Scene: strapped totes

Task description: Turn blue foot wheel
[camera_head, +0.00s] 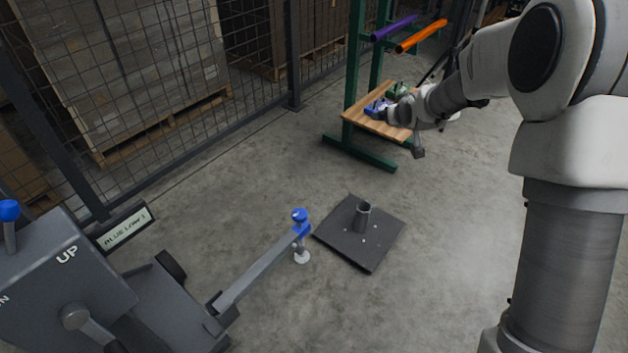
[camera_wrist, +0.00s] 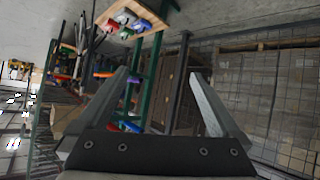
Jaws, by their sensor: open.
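The blue foot wheel (camera_head: 300,215) is a small blue knob on top of an upright screw foot, at the end of a grey outrigger arm (camera_head: 258,268). The foot's pale round pad (camera_head: 301,257) is at the floor; whether it bears on it I cannot tell. My gripper (camera_wrist: 158,73) is open, with nothing between its fingers in the wrist view. In the head view my arm reaches to the wooden shelf at the back, well away from the wheel. The blue foot wheel is not seen in the wrist view.
A grey machine (camera_head: 60,275) marked UP, with a blue-knobbed lever (camera_head: 9,211), stands at left. A dark plate with a socket (camera_head: 340,238) lies right of the wheel. A green stand with a wooden shelf (camera_head: 362,119) holds small coloured items. Mesh fence lines the back; middle floor is clear.

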